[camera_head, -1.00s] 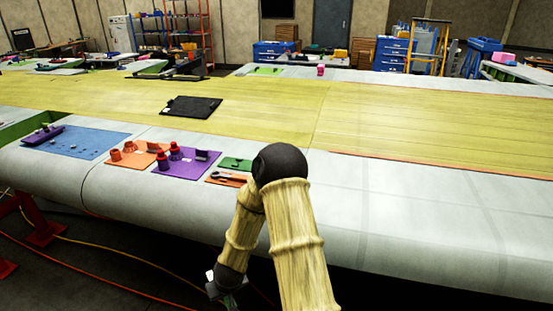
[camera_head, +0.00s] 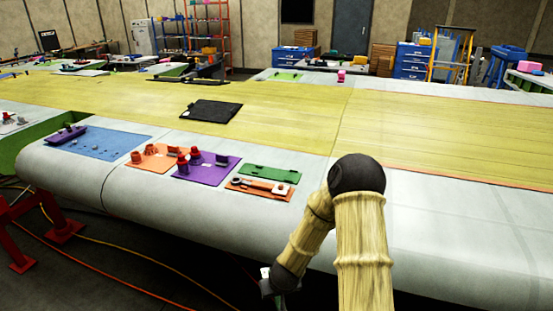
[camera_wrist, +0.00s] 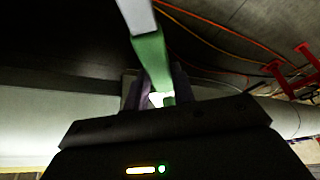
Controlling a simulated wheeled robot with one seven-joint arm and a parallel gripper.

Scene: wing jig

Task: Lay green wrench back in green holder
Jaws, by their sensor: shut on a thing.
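The green wrench (camera_wrist: 150,55) is in my gripper (camera_wrist: 158,90), seen in the wrist view. Its green handle lies between the two fingers, and a pale grey part runs out of the top of the picture. The green holder (camera_head: 268,173) is a flat green board on the pale wing surface, right of the purple board, and looks empty. My gripper hangs low in front of the wing's near edge, apart from the holder. In the head view its fingers and the wrench are too small and dark to make out.
An orange board (camera_head: 262,193) with a wrench on it lies just in front of the green holder. A purple board (camera_head: 206,176), an orange board (camera_head: 150,162) and a blue board (camera_head: 105,142) lie further left. A black panel (camera_head: 210,111) lies behind. The wing surface at right is clear.

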